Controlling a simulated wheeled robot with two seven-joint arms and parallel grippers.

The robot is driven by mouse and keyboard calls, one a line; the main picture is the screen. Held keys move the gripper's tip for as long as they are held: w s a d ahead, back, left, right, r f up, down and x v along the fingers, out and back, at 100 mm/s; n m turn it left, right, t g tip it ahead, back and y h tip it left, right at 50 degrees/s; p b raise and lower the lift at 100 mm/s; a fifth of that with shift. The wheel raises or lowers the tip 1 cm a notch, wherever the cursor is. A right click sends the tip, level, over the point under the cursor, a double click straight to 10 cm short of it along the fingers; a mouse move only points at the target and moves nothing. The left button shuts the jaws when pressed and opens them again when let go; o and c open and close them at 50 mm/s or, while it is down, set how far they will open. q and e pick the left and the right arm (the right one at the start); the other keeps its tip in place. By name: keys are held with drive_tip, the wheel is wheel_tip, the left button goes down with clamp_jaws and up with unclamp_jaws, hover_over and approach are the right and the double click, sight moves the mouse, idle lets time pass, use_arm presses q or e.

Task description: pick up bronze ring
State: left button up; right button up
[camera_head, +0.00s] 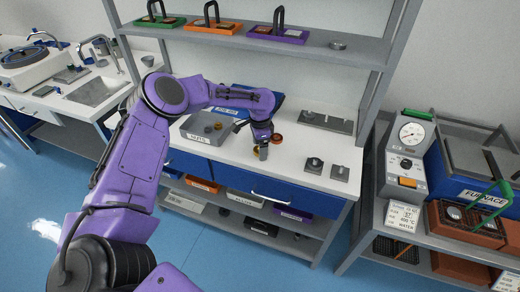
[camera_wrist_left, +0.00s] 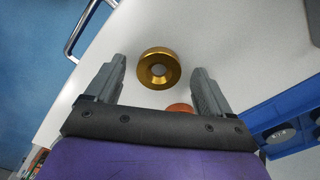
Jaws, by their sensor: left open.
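The bronze ring (camera_wrist_left: 159,68), gold-brown and round with a central hole, lies flat on the white bench top in the left wrist view. My left gripper (camera_wrist_left: 158,85) is open, with a grey finger on either side of the ring's line. The ring appears between and slightly beyond the fingertips, with clear space on both sides and no contact visible. In the head view my left gripper (camera_head: 263,151) points down over the bench's front part and appears to hide the ring. My right gripper is not in view.
A reddish-brown round piece (camera_head: 277,138) lies close to the gripper; it is partly covered in the wrist view (camera_wrist_left: 180,108). A grey box (camera_head: 207,127) stands left. Small grey blocks (camera_head: 314,165) and a grey plate (camera_head: 327,122) lie right. A shelf (camera_head: 280,45) hangs above.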

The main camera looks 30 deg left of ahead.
use_arm(q)
drive_tip(key=c, duration=1.3)
